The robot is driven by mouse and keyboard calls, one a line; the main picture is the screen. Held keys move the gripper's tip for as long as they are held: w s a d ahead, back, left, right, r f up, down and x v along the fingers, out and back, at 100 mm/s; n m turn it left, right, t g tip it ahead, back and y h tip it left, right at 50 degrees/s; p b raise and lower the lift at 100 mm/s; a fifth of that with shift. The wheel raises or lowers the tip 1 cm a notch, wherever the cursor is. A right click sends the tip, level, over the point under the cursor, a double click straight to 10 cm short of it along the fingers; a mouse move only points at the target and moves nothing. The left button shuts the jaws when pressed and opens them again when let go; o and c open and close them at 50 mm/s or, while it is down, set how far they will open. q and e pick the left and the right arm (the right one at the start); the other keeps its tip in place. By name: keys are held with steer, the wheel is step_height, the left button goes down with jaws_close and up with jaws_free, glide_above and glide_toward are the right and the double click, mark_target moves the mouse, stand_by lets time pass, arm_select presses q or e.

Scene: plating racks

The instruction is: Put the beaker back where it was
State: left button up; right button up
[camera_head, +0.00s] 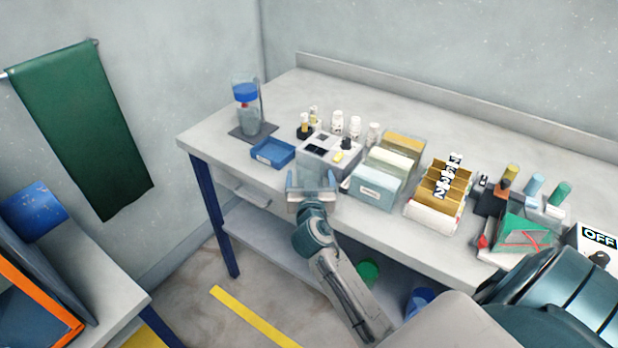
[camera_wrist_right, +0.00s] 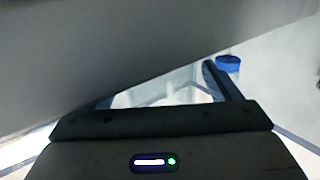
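A clear glass vessel, perhaps the beaker (camera_head: 249,124), stands on the dark base of a stand at the bench's left end, below a vessel with a blue band (camera_head: 245,92). My right gripper (camera_head: 312,180) is at the bench's front edge, right of the blue tray, its fingers apart. A pale, see-through patch shows between the fingers; I cannot tell whether it is glass being held. In the right wrist view the right gripper (camera_wrist_right: 165,90) also has its fingers apart, the left one partly hidden by a grey surface. My left gripper is not in view.
A blue tray (camera_head: 272,152) and a grey block with bottles (camera_head: 330,155) stand just beyond the gripper. File boxes (camera_head: 377,187) and a brown divided rack (camera_head: 437,195) stand to the right. The bench (camera_head: 205,137) has bare room around the stand.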

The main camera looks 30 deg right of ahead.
steer(key=shift+w+f, duration=0.1)
arm_select(q)
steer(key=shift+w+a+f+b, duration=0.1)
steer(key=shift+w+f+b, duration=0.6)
steer(key=shift+b, duration=0.7)
arm_select(e)
steer(key=v, duration=1.2)
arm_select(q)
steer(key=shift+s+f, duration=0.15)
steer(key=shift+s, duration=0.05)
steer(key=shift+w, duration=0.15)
